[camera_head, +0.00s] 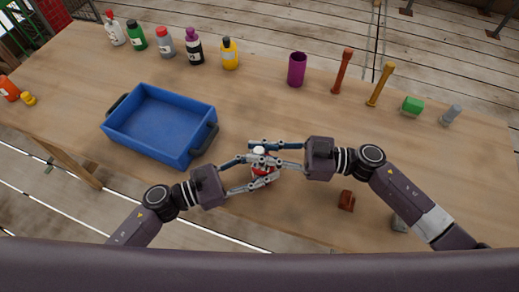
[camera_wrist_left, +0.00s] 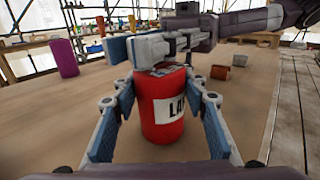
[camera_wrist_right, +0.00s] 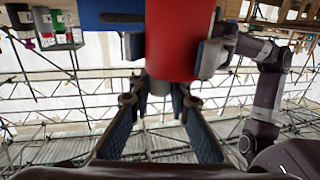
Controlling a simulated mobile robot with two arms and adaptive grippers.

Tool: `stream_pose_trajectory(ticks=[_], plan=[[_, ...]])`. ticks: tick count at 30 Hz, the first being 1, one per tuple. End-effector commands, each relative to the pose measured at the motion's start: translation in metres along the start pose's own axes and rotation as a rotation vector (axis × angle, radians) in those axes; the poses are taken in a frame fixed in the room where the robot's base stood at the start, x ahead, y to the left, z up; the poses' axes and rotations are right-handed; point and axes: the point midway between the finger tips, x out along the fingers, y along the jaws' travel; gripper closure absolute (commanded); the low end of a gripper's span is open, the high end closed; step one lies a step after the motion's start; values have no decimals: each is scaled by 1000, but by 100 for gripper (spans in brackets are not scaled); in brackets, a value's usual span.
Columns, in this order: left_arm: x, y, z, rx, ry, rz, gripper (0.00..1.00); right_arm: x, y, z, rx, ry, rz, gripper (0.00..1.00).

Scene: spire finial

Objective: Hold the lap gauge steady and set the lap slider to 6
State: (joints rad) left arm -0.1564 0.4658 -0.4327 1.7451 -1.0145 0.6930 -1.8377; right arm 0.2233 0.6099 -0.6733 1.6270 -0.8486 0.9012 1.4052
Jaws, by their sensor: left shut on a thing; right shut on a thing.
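The lap gauge (camera_head: 262,171) is a red cylinder with a pale top, near the table's front middle. In the left wrist view the gauge (camera_wrist_left: 162,112) looks upright and shows a white label partly reading "LA". My left gripper (camera_head: 251,174) is shut on the gauge's body, with one finger on each side. My right gripper (camera_head: 277,155) is shut at the gauge's top; its fingers cover the lap slider, so its setting cannot be read. The red body (camera_wrist_right: 180,45) also fills the upper middle of the right wrist view.
A blue tray (camera_head: 112,127) stands left of the gauge. A brown block (camera_head: 346,200) and a grey piece (camera_head: 399,223) lie below my right arm. Several bottles, a purple cup (camera_head: 297,69), an orange post (camera_head: 343,71), a yellow post (camera_head: 380,84) and a green block (camera_head: 413,105) stand farther back.

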Motion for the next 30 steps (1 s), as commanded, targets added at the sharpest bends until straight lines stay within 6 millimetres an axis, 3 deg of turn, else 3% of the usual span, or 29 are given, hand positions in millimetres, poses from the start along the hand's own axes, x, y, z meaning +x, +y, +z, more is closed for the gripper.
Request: stream_pose_trajectory(ticks=[5,14,22,23,27,30], plan=[[0,0,0,0,0,0,88,-2,0,1,0,-2,2,100],[0,0,0,0,0,0,88,-33,-8,1,1,-3,2,100],[-1,2,0,0,1,3,88,-34,-8,0,-1,-2,3,100],[-1,2,0,0,1,4,88,-34,-8,0,-1,-2,3,80],[-1,1,0,0,1,3,88,-34,-8,0,-1,-1,2,64],[0,1,0,0,1,1,88,-34,-8,0,0,-1,1,64]])
